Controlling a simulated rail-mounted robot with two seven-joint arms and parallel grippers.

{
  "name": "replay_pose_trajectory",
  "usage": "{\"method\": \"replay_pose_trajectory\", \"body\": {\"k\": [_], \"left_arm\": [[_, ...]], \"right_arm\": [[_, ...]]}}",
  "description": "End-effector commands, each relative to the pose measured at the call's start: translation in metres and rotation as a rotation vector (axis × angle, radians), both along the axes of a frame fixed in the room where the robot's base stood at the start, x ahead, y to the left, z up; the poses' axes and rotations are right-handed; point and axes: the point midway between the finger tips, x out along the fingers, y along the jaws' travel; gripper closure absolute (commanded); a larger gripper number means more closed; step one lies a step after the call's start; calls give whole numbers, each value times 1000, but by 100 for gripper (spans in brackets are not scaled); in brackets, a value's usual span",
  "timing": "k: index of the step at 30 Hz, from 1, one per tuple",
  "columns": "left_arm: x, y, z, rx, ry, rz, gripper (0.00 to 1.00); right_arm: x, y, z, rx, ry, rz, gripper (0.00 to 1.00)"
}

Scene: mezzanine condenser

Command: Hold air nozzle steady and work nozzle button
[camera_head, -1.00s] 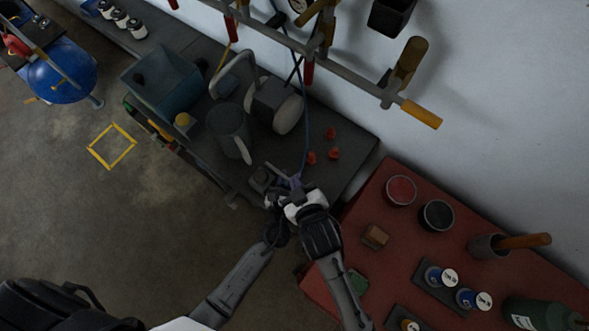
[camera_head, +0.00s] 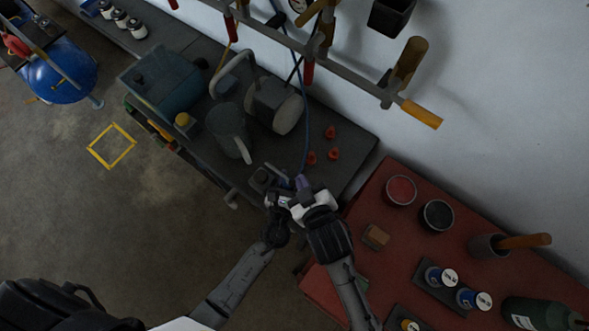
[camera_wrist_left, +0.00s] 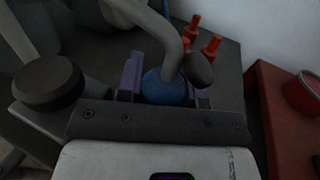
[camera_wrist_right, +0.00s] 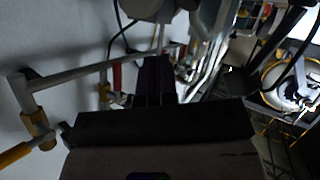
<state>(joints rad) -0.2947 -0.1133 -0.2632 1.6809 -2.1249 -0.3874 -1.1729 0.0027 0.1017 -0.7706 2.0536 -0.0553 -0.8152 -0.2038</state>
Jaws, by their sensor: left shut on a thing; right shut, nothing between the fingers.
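The air nozzle shows in the left wrist view as a blue body (camera_wrist_left: 163,88) with a curved grey tube and a dark round knob, which may be its button. My left gripper (camera_wrist_left: 168,85) is shut on the blue body, one purple finger at each side. In the head view my left gripper (camera_head: 280,184) is at the bench's front edge, and the nozzle is mostly hidden there. My right gripper (camera_head: 300,182) is just right of it, shut and empty. Its closed dark fingers show in the right wrist view (camera_wrist_right: 156,68). Contact with the nozzle cannot be told.
A blue hose (camera_head: 305,130) hangs to the grey bench (camera_head: 345,165). A grey jug (camera_head: 228,132) and blue-green box (camera_head: 160,83) stand left. A red table (camera_head: 385,260) with cans is close on the right.

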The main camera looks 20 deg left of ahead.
Motion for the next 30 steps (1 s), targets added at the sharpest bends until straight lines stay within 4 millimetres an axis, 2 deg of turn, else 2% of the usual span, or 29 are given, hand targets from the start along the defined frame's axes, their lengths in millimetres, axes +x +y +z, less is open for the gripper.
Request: {"method": "replay_pose_trajectory", "body": {"k": [10,30], "left_arm": [[0,0,0,0,0,0,96],[0,0,0,0,0,0,96]], "right_arm": [[-3,-13,23,-1,1,0,100],[-3,-14,25,-1,1,1,100]]}}
